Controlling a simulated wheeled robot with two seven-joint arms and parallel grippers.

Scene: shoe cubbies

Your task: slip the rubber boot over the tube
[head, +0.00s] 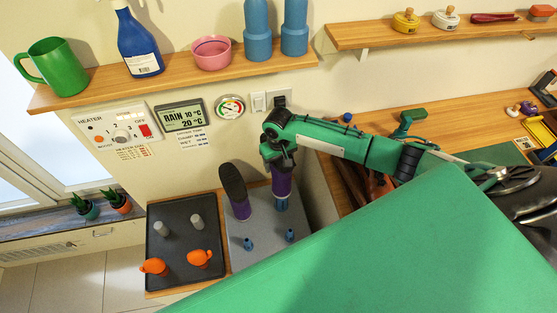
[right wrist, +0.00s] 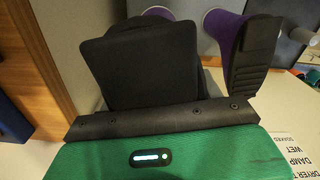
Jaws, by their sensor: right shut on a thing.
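A purple rubber boot (head: 281,182) hangs upside down, shaft down, under my right gripper (head: 272,160), which is shut on it. A blue tube (head: 281,205) shows directly below the shaft. I cannot tell how far the boot is over it. A second purple boot (head: 240,207), with a black sole, stands upside down to the left; its ridged sole (right wrist: 256,52) also shows at right in the right wrist view. A dark block (right wrist: 140,68) fills the middle of that view and hides much of the grip. My left gripper is not in view.
The tubes stand on a grey board (head: 238,262). To its left, a black tray (head: 178,272) holds orange and grey items. Two short blue pegs (head: 249,243) stand nearer on the board. A wooden shelf (head: 100,88) with a mug and bottles runs above.

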